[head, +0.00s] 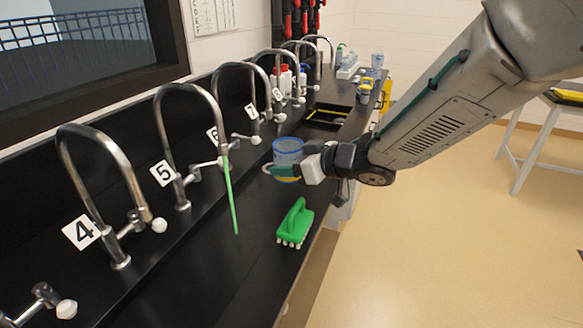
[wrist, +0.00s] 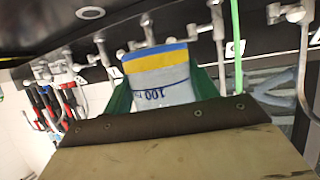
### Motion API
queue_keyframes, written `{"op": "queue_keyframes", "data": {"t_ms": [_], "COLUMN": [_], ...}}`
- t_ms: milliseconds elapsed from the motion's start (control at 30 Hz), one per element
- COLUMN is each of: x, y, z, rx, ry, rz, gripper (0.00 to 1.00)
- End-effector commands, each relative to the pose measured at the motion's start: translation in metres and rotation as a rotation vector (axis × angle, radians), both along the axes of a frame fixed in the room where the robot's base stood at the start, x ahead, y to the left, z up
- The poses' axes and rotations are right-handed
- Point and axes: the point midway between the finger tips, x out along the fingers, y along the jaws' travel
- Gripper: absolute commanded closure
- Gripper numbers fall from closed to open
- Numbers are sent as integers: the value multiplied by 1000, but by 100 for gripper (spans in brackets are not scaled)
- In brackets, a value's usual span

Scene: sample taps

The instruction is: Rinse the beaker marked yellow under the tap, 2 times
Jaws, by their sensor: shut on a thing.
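My gripper (head: 300,172) is shut on a clear beaker (head: 289,151) with a blue rim, held above the black bench in front of the row of taps. The beaker looks roughly upright. In the wrist view the beaker (wrist: 160,85) shows a yellow band and an upside-down "100" mark between the green finger pads. Taps with curved metal spouts stand along the back; the tap marked 5 (head: 188,90) has a green tube (head: 230,192) hanging from its spout. The beaker is to the right of this tube, apart from it. The beaker's inside is not clear.
A green brush (head: 295,222) lies on the bench in front of the beaker. A dark sink (head: 325,116) lies behind it. More vessels, one with a yellow band (head: 365,91), stand at the far end. Tap 4 (head: 95,130) is at the near left.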

Motion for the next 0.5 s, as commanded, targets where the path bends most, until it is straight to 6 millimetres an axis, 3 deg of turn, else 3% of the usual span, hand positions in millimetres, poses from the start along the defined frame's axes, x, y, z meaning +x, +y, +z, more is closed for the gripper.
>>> {"op": "queue_keyframes", "data": {"t_ms": [33, 233, 500], "x": [-3, -8, -22], "y": [-1, 8, 37], "z": [-9, -15, -29], "rx": [-2, 1, 1], "ry": [7, 3, 5], "rz": [10, -3, -3], "gripper": [64, 64, 64]}}
